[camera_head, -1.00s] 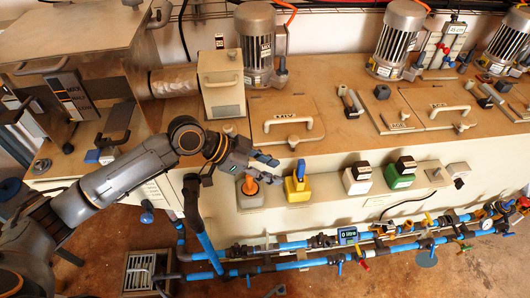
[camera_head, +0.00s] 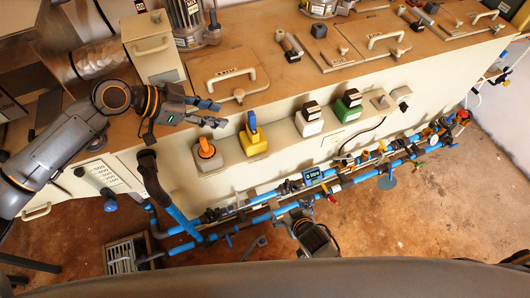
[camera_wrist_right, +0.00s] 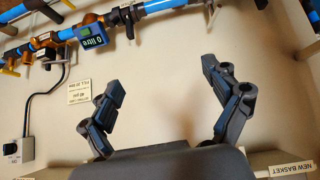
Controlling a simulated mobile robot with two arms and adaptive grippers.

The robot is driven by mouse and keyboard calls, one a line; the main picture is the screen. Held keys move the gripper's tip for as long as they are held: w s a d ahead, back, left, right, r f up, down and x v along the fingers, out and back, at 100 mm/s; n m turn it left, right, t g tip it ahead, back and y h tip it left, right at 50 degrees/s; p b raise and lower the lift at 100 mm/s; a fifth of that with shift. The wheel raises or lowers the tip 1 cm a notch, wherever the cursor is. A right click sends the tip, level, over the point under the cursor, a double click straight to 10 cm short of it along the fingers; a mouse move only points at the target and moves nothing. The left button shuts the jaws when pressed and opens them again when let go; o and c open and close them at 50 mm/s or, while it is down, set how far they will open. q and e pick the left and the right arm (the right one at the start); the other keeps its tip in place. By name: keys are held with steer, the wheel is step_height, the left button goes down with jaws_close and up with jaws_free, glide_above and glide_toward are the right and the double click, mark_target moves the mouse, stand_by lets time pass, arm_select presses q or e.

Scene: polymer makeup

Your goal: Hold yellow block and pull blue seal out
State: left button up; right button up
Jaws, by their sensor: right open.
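The yellow block (camera_head: 254,142) is mounted on the front of the machine's panel, with the blue seal (camera_head: 252,122) standing upright in its top. My left gripper (camera_head: 218,113) hangs up and to the left of the yellow block, its fingers apart and empty, not touching the block or the seal. My right gripper (camera_wrist_right: 160,85) is open and empty in the right wrist view, in front of the cream panel. My right arm also shows at the bottom of the head view. The block and seal are not in the right wrist view.
An orange knob (camera_head: 205,148) on a grey base sits just left of the yellow block. White (camera_head: 308,121) and green (camera_head: 344,114) switch boxes sit to its right. Blue pipes (camera_head: 270,215) with valves and a litre meter (camera_head: 312,174) run below. Brown floor lies in front.

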steer(key=w+a+r+t+y, duration=0.1)
steer(key=w+a+r, duration=0.15)
steer(key=r, duration=0.45)
steer(key=w+a+r+t, duration=0.2)
steer(key=w+r, duration=0.1)
steer(key=r, duration=0.4)
steer(key=t+y, duration=0.1)
steer(key=t, duration=0.1)
glide_toward(249, 130)
step_height(249, 130, down, 4)
steer(key=w, duration=0.1)
steer(key=x, duration=1.3)
steer(key=shift+w+d, duration=0.1)
steer(key=shift+d, duration=0.25)
steer(key=c, duration=1.4)
steer(key=shift+o, duration=0.2)
steer(key=o, duration=1.3)
